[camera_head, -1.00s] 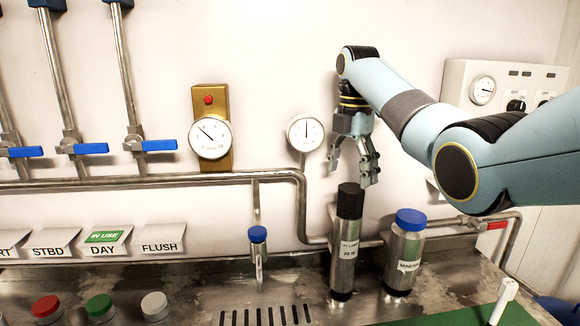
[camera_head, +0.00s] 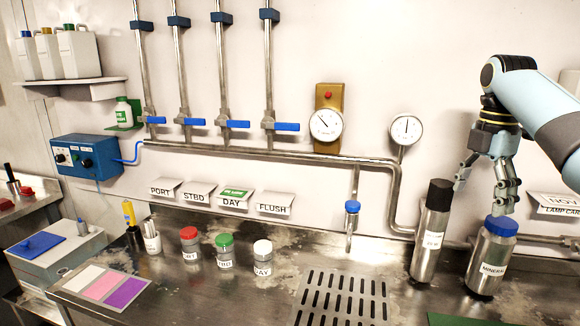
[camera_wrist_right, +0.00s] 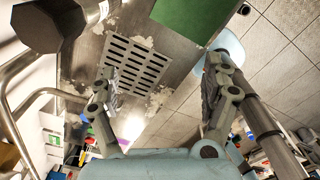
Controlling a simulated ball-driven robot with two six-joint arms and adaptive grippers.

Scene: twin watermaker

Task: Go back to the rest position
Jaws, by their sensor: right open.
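My right gripper (camera_head: 484,188) hangs fingers down at the right of the head view, open and empty. Its fingers appear between and above a steel canister with a black cap (camera_head: 440,193) and a steel bottle with a blue cap (camera_head: 501,227). I cannot tell how far in front of or behind them it is. In the right wrist view the two fingers (camera_wrist_right: 160,78) stand wide apart with nothing between them. My left gripper is not in view.
A steel counter holds a drain grate (camera_head: 340,299), jars with red, green and white lids (camera_head: 225,250), and a colour card (camera_head: 100,289). Pipes with blue-handled valves (camera_head: 287,126) and two gauges (camera_head: 406,129) are on the wall. A blue control box (camera_head: 87,157) is at left.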

